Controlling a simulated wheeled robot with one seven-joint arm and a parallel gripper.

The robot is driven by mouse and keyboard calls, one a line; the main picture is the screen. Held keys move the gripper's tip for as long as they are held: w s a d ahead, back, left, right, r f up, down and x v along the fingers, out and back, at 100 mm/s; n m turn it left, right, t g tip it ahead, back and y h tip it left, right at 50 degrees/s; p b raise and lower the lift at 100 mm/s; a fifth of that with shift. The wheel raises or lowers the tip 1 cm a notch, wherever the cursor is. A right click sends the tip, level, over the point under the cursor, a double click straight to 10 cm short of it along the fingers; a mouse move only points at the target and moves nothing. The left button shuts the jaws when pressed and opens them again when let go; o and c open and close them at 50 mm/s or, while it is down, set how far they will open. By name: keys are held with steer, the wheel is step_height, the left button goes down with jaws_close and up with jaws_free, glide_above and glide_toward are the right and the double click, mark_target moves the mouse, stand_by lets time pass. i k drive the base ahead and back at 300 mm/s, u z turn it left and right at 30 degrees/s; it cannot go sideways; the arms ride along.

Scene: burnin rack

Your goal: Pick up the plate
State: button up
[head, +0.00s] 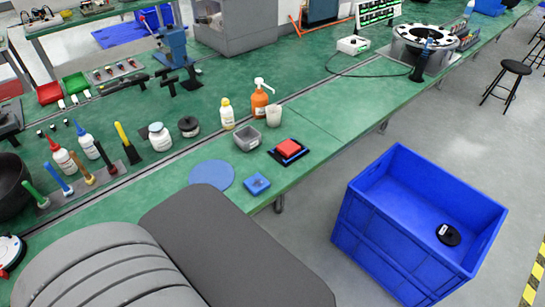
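A flat round blue disc (211,175), the most plate-like thing here, lies on the green bench near its front edge. Nothing rests on it, and a small blue block (257,184) lies just right of it. A black round disc (448,234) with a small white part on it lies inside the blue crate; I cannot tell what it is. My gripper is not in view. Large grey parts at the bottom appear to be my own body.
A grey square container (247,139), a red block on a blue and black base (288,149), a white cup (273,115) and bottles stand behind the disc. A large blue crate (350,222) stands on the floor at right. The bench's front right stretch is clear.

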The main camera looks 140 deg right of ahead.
mark_target(288, 148)
steer(key=i, duration=0.25)
steer(key=z, duration=1.6)
steer(key=k, duration=1.4)
steer(key=z, duration=0.15)
